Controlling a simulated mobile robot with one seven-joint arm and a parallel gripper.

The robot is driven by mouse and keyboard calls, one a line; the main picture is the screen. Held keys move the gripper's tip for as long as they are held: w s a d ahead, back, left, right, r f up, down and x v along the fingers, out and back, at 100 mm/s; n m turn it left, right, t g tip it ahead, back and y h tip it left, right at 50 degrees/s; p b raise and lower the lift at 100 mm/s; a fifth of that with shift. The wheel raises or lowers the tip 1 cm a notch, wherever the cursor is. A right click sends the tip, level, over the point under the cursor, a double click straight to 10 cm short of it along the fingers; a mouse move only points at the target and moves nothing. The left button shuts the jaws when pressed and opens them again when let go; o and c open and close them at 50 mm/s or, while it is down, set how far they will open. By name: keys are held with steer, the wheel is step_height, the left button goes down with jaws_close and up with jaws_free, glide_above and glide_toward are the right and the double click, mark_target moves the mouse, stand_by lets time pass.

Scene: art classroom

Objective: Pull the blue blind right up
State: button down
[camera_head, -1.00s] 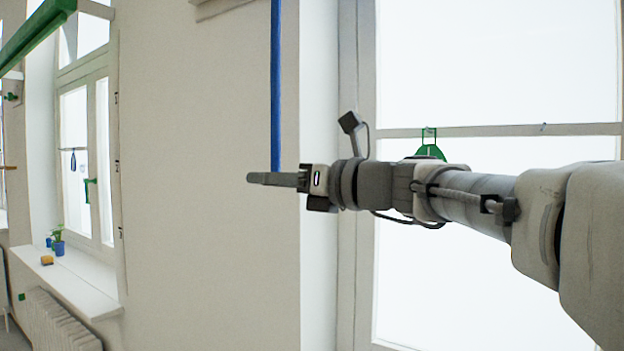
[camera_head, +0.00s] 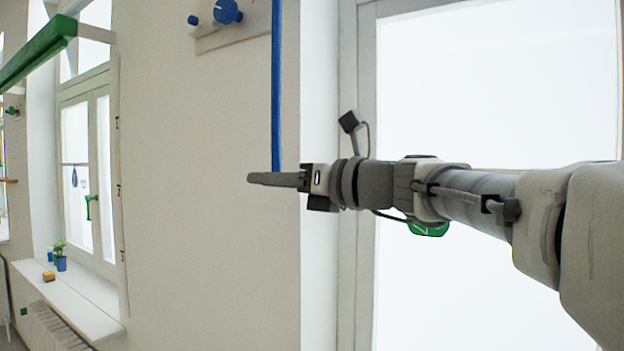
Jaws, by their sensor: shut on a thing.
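A blue strap (camera_head: 277,80) runs straight down from the top edge of the picture to my gripper (camera_head: 272,179). My gripper is shut on the strap at its lower visible end, and no strap shows below the fingers. The fingers point left, in front of the pale wall beside the right window. The blue blind itself is not in view, and the strap's upper end is out of frame.
A board with blue knobs (camera_head: 228,12) is on the wall left of the strap. The right window (camera_head: 490,90) is behind my arm, with a green thing (camera_head: 428,230) partly hidden. At left are a green blind (camera_head: 38,52) and a sill (camera_head: 75,297) with a plant (camera_head: 60,257).

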steer(key=c, duration=1)
jaws_free()
steer(key=shift+d+r, duration=0.1)
steer(key=shift+r, duration=0.3)
steer(key=shift+o, duration=1)
steer(key=shift+f, duration=0.15)
steer(key=b+v, duration=0.1)
steer(key=v, duration=1.6)
steer(key=shift+s+b, duration=0.15)
steer(key=shift+b, duration=0.25)
steer(key=shift+d, duration=0.1)
steer(key=s+f+n+g+h, duration=0.1)
steer(key=s+f+n+h, duration=0.2)
steer(key=f, duration=0.4)
steer(key=s+f+n+g+h, duration=0.1)
steer(key=s+f+n+h, duration=0.1)
steer(key=f+n, duration=0.4)
steer(key=s+f+n+g+h, duration=0.1)
steer(key=s+f+n+h, duration=0.15)
steer(key=f, duration=0.65)
steer(key=s+d+f+n+h, duration=0.3)
steer(key=f+n+h, duration=0.1)
steer(key=f+n, duration=0.3)
steer(key=s+d+f+n+h, duration=0.4)
steer(key=f+n, duration=0.2)
steer(key=n, duration=0.2)
steer(key=shift+d+f, duration=0.25)
steer(key=shift+f, duration=0.15)
